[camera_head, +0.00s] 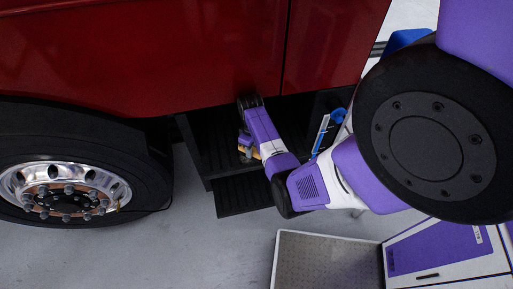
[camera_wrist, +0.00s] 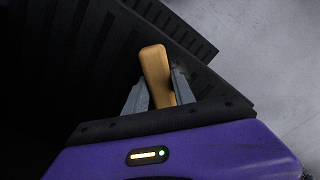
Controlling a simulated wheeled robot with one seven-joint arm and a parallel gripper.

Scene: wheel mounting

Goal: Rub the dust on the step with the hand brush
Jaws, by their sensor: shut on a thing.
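My gripper (camera_head: 246,148) reaches into the dark stepwell under the red truck cab. In the wrist view my gripper (camera_wrist: 158,92) is shut on the hand brush (camera_wrist: 156,68), with its tan wooden handle between the two grey fingers. A small tan part of the hand brush (camera_head: 248,153) also shows in the head view. The bristles are hidden in both views. The black ribbed step has an upper tread (camera_head: 215,143) beside my gripper and a lower tread (camera_head: 242,196) below it. The step (camera_wrist: 205,88) also shows behind the handle in the wrist view. I cannot make out dust clearly.
The red cab body (camera_head: 150,60) hangs just above my forearm. A front wheel (camera_head: 65,190) stands left of the step. A blue and white object (camera_head: 325,132) is right of my forearm. Grey floor (camera_head: 180,245) is open in front.

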